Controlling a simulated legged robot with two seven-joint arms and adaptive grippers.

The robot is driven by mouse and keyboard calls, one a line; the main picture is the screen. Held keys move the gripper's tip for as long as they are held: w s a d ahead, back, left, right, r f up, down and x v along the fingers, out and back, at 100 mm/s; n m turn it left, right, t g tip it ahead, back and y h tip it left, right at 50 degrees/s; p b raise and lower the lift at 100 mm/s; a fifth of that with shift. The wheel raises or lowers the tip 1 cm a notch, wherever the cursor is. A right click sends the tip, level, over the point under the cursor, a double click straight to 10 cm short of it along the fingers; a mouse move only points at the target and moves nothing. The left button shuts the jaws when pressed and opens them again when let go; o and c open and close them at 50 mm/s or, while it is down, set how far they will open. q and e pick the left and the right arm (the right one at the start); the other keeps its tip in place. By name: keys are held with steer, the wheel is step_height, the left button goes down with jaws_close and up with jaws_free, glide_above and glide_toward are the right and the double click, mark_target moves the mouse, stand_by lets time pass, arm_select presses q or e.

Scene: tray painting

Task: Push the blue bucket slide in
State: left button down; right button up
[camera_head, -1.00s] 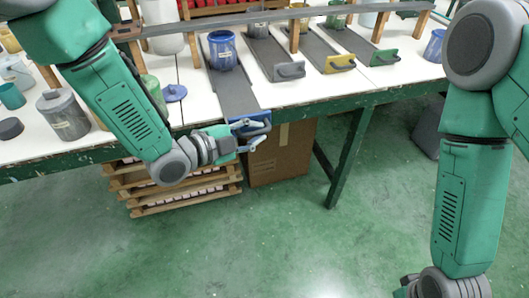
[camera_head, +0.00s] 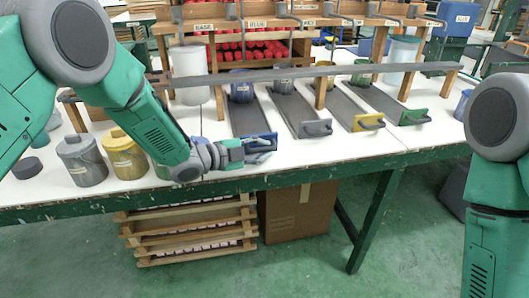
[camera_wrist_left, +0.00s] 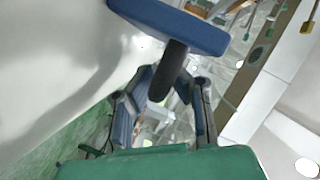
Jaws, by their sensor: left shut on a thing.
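The blue bucket slide (camera_head: 250,115) is a dark grey board on the white table with a blue front plate (camera_head: 260,142). A blue bucket (camera_head: 241,90) stands at its back end, under the long grey bar. My left gripper (camera_head: 262,146) is shut at the handle of the blue plate. In the left wrist view the fingers (camera_wrist_left: 170,105) are around the dark handle (camera_wrist_left: 168,72), below the blue plate (camera_wrist_left: 175,22). My right arm shows at the right edge of the head view, but its gripper is out of view.
Grey (camera_head: 318,128), yellow (camera_head: 368,122) and green (camera_head: 414,117) fronted slides lie to the right. A grey can (camera_head: 82,162) and a yellow can (camera_head: 124,155) stand left of my left forearm. A grey bar (camera_head: 300,74) crosses above the slides.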

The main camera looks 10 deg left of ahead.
arm_select(q)
steer(key=shift+a+f, duration=0.15)
steer(key=c, duration=1.6)
jaws_free()
step_height(320, 180, up, 10)
steer(key=shift+f, duration=0.25)
steer(key=shift+r, duration=0.2)
steer(key=shift+w, duration=0.1)
steer(key=shift+a, duration=0.1)
